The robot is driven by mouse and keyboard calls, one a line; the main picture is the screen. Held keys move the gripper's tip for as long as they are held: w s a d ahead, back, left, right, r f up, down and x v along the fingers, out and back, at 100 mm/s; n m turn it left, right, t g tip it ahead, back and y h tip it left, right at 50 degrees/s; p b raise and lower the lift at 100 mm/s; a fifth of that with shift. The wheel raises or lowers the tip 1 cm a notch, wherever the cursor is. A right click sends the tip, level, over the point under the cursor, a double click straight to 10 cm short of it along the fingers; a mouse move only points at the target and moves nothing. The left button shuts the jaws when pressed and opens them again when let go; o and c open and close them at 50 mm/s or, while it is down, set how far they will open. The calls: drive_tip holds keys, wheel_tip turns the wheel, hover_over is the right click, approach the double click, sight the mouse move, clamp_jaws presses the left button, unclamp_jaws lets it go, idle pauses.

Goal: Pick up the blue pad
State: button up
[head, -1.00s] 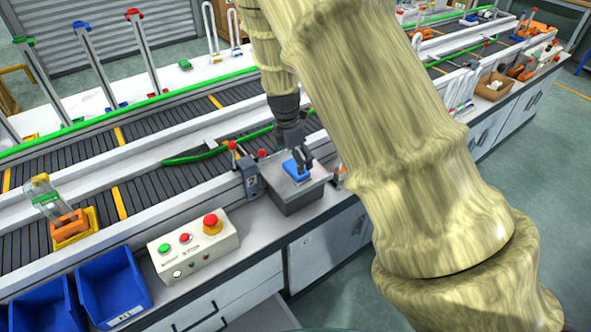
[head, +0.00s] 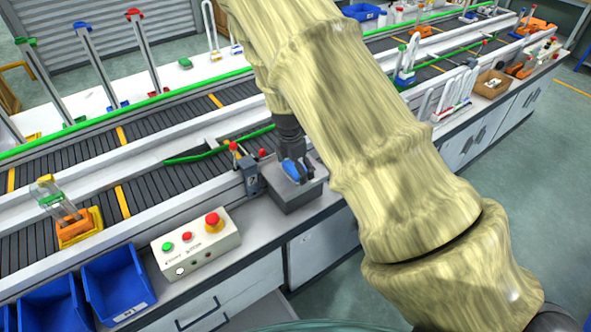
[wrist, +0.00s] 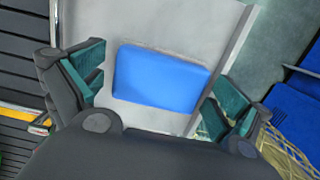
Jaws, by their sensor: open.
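The blue pad (wrist: 160,80) lies flat on a light grey metal plate (wrist: 165,28) in the wrist view. It is a rounded rectangle, slightly tilted in the picture. My gripper (wrist: 165,95) is open, with one teal-lined finger to the left of the pad and the other to its right. The right finger is very close to the pad's right edge; I cannot tell whether it touches. In the head view my gripper (head: 296,172) is low over the grey block's top, and the blue pad (head: 290,167) is partly hidden by the fingers.
A control box (head: 195,243) with red and green buttons stands left of the block. Blue bins (head: 118,285) sit at the front left. The conveyor (head: 150,190) runs behind. A small post with red knobs (head: 249,170) stands close to the block's left.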

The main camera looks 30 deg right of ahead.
sight(294, 169)
drive_tip(key=c, duration=1)
drive_tip(key=shift+s, duration=0.1)
drive_tip(key=shift+r+b, duration=0.7)
drive_tip(key=shift+r, duration=0.15)
drive_tip(key=shift+s+a+r+b, duration=0.3)
drive_tip(key=shift+a+r+b, duration=0.25)
drive_tip(key=shift+r, duration=0.25)
drive_tip(key=shift+s+a+r+b, duration=0.3)
drive_tip(key=shift+s+a+b, duration=0.35)
drive_tip(key=shift+s+a, duration=1.1)
drive_tip(key=shift+s+a+r+b, duration=0.25)
drive_tip(key=shift+s+a+b, duration=0.35)
drive_tip(key=shift+s+a, duration=1.1)
drive_tip(key=shift+s+a+r+b, duration=0.3)
drive_tip(key=shift+s+a+b, duration=0.65)
drive_tip(key=shift+a, duration=1.3)
drive_tip(key=shift+s+p, duration=0.2)
drive_tip(key=shift+p, duration=0.1)
